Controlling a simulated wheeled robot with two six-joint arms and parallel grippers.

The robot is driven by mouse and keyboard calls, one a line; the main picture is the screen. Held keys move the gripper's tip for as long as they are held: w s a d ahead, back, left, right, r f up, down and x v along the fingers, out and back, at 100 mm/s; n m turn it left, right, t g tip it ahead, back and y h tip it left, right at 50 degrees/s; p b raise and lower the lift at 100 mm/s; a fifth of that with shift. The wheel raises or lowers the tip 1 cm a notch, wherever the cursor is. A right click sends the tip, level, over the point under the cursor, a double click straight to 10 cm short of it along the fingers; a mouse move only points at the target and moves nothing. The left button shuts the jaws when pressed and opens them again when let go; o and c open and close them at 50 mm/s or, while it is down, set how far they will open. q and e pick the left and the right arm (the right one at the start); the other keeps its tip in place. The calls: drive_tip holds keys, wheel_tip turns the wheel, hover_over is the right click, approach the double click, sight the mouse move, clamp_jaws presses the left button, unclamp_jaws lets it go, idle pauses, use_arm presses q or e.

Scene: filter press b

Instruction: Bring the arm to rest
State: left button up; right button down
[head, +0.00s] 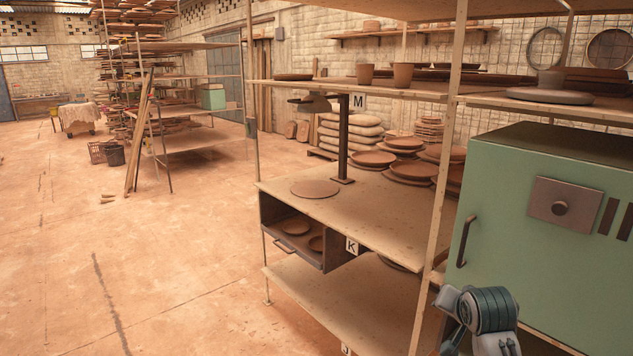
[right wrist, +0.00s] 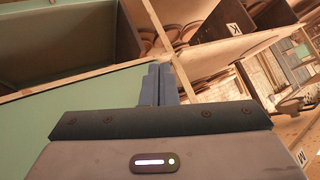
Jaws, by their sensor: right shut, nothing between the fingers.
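My right arm (head: 485,312) shows in the head view at the lower right, in front of the green cabinet (head: 550,215). Its fingertips cannot be made out there. In the right wrist view my right gripper (right wrist: 160,84) has its two dark fingers together with nothing between them. Green surfaces of the cabinet (right wrist: 55,125) lie behind the fingers and to their left, apparently clear of them. The wrist picture is strongly tilted. My left gripper is in neither view.
A shelf rack (head: 400,215) stands left of the cabinet, with stacked brown plates (head: 403,146), a dark press-like stand (head: 343,140) marked M and an open box (head: 292,235) marked K. The cabinet handle (head: 466,241) sticks out. Open floor (head: 150,260) lies to the left.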

drive_tip(key=s+a+f+n+g, duration=0.1)
drive_tip(key=s+f+n+g, duration=0.25)
drive_tip(key=s+f, duration=1.4)
drive_tip(key=s+a+f+n+g, duration=0.1)
drive_tip(key=s+f+n+g, duration=0.2)
drive_tip(key=s, duration=1.8)
wheel_tip(320, 180, down, 29)
drive_tip(key=d+n, duration=0.1)
drive_tip(key=d, duration=0.2)
drive_tip(key=s+f+g, duration=0.2)
drive_tip(key=s+f, duration=1.5)
drive_tip(key=f, duration=0.2)
drive_tip(key=shift+d+f+y, duration=0.3)
drive_tip(key=shift+d+f, duration=0.1)
